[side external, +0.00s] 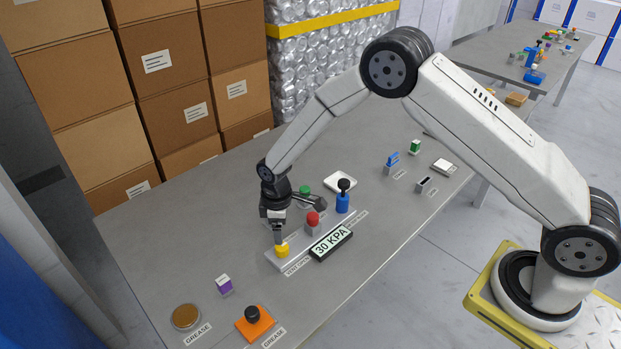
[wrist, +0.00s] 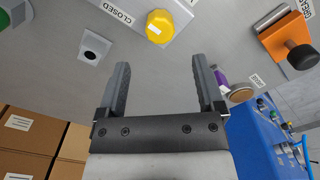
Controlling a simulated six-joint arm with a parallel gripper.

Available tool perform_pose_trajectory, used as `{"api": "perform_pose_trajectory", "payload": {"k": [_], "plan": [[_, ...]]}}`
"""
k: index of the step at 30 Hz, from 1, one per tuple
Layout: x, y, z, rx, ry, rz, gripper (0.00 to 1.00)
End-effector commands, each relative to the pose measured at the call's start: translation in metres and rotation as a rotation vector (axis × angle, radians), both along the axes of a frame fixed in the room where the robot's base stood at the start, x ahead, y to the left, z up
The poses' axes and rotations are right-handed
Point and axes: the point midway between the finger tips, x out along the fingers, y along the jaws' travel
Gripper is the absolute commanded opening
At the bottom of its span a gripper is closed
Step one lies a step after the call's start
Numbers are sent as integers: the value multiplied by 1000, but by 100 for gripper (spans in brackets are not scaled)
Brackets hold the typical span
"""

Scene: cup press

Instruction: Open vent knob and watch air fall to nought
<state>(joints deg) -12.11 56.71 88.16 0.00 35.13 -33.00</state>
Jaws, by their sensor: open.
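The yellow vent knob (side external: 282,251) sits at the near left end of a light panel (side external: 272,262) on the table. In the wrist view the knob (wrist: 160,26) shows a white mark on it, with a label reading CLOSED (wrist: 111,12) beside it. My gripper (side external: 279,235) points down just above the knob. In the wrist view its two fingers (wrist: 159,65) are apart with nothing between them, and the knob lies beyond the fingertips. The display (side external: 331,243) reads 30 KPA.
A red button (side external: 313,219), a green button (side external: 305,189) and a blue post with a black knob (side external: 343,196) stand close by. A purple block (side external: 224,285), a round tan tin (side external: 186,316) and an orange block (side external: 255,322) are at the near end. Boxes (side external: 150,75) line the back.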

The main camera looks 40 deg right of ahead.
Motion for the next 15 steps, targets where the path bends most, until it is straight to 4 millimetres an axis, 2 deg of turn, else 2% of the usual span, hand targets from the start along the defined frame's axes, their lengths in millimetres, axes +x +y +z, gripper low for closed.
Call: {"api": "perform_pose_trajectory", "payload": {"k": [8,15], "plan": [[0,0,-13,0,1,-1,86],[-1,0,-39,-1,2,-2,86]]}}
